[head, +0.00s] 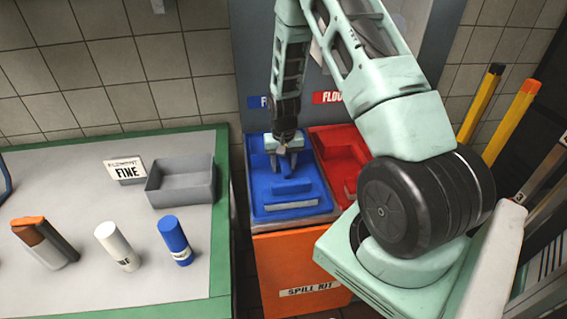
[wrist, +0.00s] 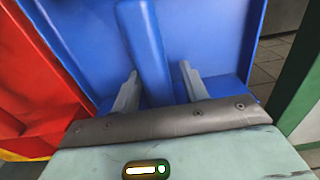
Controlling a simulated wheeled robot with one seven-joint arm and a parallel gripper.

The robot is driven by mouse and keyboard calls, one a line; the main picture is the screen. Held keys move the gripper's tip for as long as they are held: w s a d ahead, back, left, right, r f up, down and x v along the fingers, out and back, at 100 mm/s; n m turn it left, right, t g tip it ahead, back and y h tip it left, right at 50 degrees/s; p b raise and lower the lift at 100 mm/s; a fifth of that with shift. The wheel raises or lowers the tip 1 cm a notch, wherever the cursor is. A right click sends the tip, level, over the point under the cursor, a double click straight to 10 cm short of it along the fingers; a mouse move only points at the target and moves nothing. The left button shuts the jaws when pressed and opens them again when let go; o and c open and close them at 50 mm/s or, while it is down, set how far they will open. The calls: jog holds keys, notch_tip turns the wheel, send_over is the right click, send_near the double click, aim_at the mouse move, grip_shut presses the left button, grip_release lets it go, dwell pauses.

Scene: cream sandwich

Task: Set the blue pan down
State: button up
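The blue pan (head: 262,180) is a shallow blue tray with a raised bar across its middle. In the head view it sits level at the top of the orange cabinet, left of the red pan (head: 340,168). My gripper (head: 287,165) is over the blue pan, pointing down. In the wrist view its two grey fingers (wrist: 159,78) stand apart, one on each side of the pan's blue bar (wrist: 148,45). A gap shows between the right finger and the bar. The pan's underside is hidden.
A grey table with a green edge (head: 222,240) stands left, bearing a grey bin (head: 182,192), a FINE sign (head: 126,170), a white cylinder (head: 116,246) and a blue cylinder (head: 175,240). The orange SPILL KIT cabinet (head: 275,265) is below. Yellow posts (head: 510,120) stand right.

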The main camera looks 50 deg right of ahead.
notch_tip(320, 180, up, 12)
jog(key=shift+f+b, duration=0.15)
jog(key=shift+b, duration=0.85)
jog(key=s+a+r+n, duration=0.2)
jog(key=a, duration=0.6)
jog(key=s+a+r+n+y, duration=0.1)
jog(key=a+r+n, duration=0.2)
jog(key=a, duration=0.5)
jog(key=s+a+r+n, duration=0.2)
jog(key=a, duration=0.6)
jog(key=s+a+r+n, duration=0.1)
jog(key=s+a+n, duration=0.3)
jog(key=s, duration=0.5)
jog(key=s+a+r+n, duration=0.2)
jog(key=s+a+n, duration=0.2)
jog(key=s+a, duration=0.4)
jog(key=shift+s+r, duration=0.2)
jog(key=shift+s, duration=0.4)
jog(key=shift+a, duration=0.15)
